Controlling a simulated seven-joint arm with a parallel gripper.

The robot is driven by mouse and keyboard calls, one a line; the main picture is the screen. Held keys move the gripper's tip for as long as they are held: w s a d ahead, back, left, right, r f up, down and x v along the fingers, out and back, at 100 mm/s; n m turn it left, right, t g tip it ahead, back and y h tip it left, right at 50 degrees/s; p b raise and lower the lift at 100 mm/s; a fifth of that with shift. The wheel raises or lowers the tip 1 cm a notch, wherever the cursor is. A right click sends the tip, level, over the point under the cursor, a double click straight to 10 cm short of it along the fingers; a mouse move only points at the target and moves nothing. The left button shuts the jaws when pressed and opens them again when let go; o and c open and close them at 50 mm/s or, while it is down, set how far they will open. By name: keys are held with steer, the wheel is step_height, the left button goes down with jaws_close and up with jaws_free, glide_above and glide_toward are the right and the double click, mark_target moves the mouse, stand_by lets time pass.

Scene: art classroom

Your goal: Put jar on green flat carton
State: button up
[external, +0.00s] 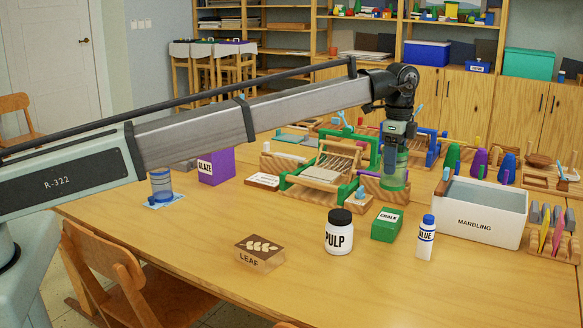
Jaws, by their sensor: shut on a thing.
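My gripper (396,160) points down at the right of the table and is shut on a green see-through jar (397,181). The jar is upright, in front of a wooden rack; I cannot tell if its base touches anything. The green carton (386,226), marked CHALK, stands on the table in front of and below the jar, apart from it, with its top clear. The fingertips are small and partly blend with the jar.
A PULP jar (338,236) with black lid stands left of the carton, a GLUE bottle (426,240) right of it. A white MARBLING tub (480,222) is farther right. A loom (322,172) stands behind. A LEAF block (259,254) lies front left, with bare table around it.

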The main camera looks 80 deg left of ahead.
steer(key=shift+f, duration=4.4)
steer(key=shift+f, duration=0.1)
steer(key=o, duration=1)
steer(key=shift+o, duration=0.2)
step_height(320, 180, up, 12)
steer(key=shift+o, duration=0.4)
